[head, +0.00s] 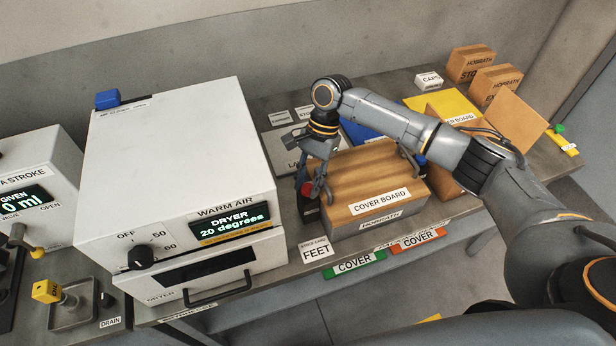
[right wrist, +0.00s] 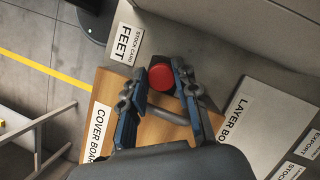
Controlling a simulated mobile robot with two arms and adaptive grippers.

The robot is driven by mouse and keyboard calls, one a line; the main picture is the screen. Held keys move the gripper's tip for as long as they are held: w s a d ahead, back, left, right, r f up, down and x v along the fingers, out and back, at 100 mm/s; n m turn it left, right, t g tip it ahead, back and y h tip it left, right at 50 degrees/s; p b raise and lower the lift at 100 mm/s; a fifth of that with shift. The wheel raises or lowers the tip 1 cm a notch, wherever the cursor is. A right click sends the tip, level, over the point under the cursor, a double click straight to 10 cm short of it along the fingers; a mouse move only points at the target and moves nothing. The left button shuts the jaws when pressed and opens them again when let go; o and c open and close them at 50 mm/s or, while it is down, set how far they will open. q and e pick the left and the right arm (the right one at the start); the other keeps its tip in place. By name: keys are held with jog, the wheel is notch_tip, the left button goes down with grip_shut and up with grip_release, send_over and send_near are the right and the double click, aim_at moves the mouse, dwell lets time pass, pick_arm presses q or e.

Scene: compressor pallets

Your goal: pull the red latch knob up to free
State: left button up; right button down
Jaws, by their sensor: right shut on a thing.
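The red latch knob (head: 307,188) stands at the left end of the box with the COVER BOARD label, on a dark base. In the right wrist view the knob (right wrist: 161,76) is a round red disc between the fingertips. My right gripper (head: 314,183) points down over it, and its fingers (right wrist: 160,72) are shut on the knob, one on each side. The fingers partly hide the knob in the head view. The wooden cover board (head: 368,180) lies flat on the grey box (head: 375,221), with a metal handle across it. My left gripper is not in view.
The white dryer (head: 170,150) stands close left of the knob. A FEET card (head: 316,250) and green (head: 354,263) and red (head: 418,239) COVER tags are at the bench's front edge. Open cardboard boxes (head: 516,120) stand to the right. Flat labelled boards lie behind.

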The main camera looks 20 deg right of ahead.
jog(key=shift+w+r, duration=0.1)
jog(key=shift+r, duration=0.1)
jog(key=c, duration=1.3)
grip_release()
jog(key=shift+d+r, duration=0.1)
jog(key=shift+d+r, duration=0.1)
jog(key=shift+r, duration=0.25)
jog(key=v, duration=1.1)
jog(key=shift+r, duration=0.1)
